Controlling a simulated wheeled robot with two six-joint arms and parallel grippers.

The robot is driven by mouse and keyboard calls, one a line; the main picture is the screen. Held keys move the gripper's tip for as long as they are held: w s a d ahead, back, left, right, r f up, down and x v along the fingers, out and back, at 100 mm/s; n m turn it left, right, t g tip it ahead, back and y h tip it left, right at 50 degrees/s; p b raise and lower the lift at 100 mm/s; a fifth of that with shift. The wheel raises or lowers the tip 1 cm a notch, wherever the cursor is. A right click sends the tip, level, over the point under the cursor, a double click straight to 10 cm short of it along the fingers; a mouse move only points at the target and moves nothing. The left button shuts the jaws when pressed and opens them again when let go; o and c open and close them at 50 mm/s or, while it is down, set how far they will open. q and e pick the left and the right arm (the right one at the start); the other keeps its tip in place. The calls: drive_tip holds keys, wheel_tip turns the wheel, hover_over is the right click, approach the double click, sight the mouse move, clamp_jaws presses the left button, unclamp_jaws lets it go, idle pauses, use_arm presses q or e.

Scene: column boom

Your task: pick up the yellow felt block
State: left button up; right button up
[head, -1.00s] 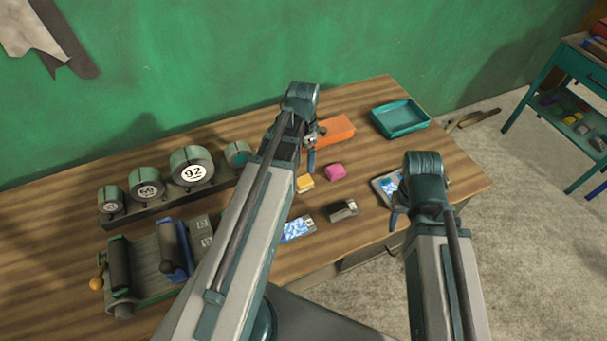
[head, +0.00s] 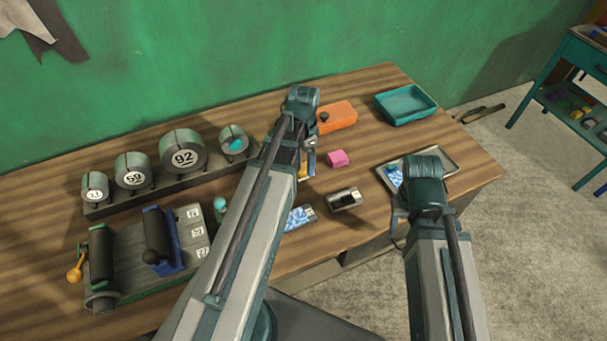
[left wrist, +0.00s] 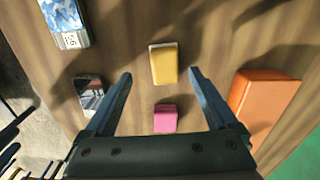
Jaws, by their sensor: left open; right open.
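The yellow felt block (left wrist: 164,64) lies on the wooden table in the left wrist view, ahead of and between the fingers of my left gripper (left wrist: 160,75). A gap shows on both sides, and no finger touches it in that view. In the head view only a small part of the yellow block (head: 303,171) shows, mostly hidden behind my left gripper (head: 309,163). My left gripper is open and empty above the table. My right gripper (head: 398,222) is by the table's front edge near a grey tray; its fingers are largely hidden by its arm.
A pink block (head: 338,159) lies close to the yellow one. An orange box (head: 338,117) and a teal tray (head: 405,104) stand behind. A dark box (head: 345,199) and a blue-white packet (head: 299,218) lie in front. A grey tray (head: 440,180) is at right; numbered rolls (head: 184,158) stand left.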

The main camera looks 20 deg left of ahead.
sight(303, 168)
use_arm(q)
drive_tip(key=f+b, duration=0.5)
drive_tip(key=shift+w+a+f, duration=0.15)
drive_tip(key=shift+w+a, duration=0.05)
drive_tip(key=shift+w, duration=0.15)
clamp_jaws()
idle(0.3)
